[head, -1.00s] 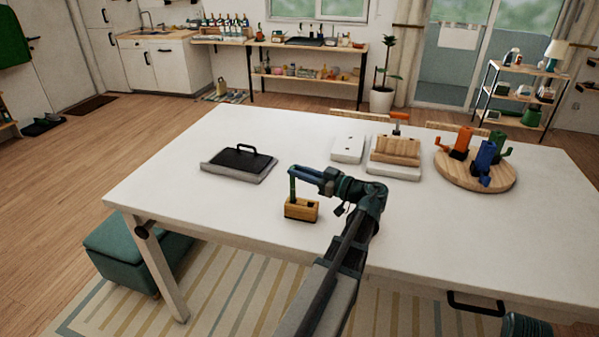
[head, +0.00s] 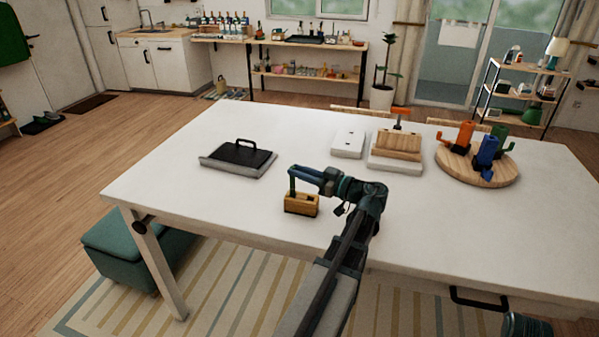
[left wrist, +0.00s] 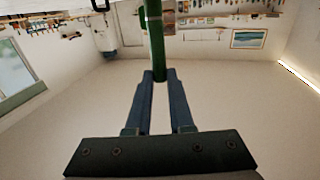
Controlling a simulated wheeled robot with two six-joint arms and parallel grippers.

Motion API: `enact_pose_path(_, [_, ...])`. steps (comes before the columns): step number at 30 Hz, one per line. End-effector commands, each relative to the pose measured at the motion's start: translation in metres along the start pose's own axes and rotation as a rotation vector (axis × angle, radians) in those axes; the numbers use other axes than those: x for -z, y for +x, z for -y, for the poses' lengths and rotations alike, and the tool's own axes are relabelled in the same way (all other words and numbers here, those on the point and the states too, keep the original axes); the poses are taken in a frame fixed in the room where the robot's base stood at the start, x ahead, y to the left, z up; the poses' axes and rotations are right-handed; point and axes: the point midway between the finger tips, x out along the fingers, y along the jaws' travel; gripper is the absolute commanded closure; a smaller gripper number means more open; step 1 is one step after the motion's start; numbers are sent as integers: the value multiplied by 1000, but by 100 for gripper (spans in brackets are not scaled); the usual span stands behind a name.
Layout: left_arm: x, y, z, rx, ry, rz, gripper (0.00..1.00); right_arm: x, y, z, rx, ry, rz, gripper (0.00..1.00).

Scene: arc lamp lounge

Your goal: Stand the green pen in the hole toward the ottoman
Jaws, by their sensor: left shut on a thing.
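The wooden pen block (head: 301,206) lies on the white table near its front edge. A dark hole shows in its top toward the right. My left gripper (head: 294,172) is above the block's left end, the end toward the ottoman, and is shut on the green pen (head: 292,185). The pen is upright, its lower end at the left part of the block's top; how deep it sits is too small to tell. In the left wrist view the green pen (left wrist: 156,42) stands between my left fingertips (left wrist: 160,76).
The teal ottoman (head: 110,245) stands left of the table (head: 240,215). A dark tray with a handle (head: 240,157), a white box (head: 348,143), a wooden stand (head: 396,146) and a round board (head: 478,177) with coloured items are farther back. Bare tabletop surrounds the block.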

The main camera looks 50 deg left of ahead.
Motion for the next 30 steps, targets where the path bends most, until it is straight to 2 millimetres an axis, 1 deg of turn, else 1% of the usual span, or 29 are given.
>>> enact_pose_path(30, [-26,0,0,0,0,0,100,2,25,2,0,0,0,50])
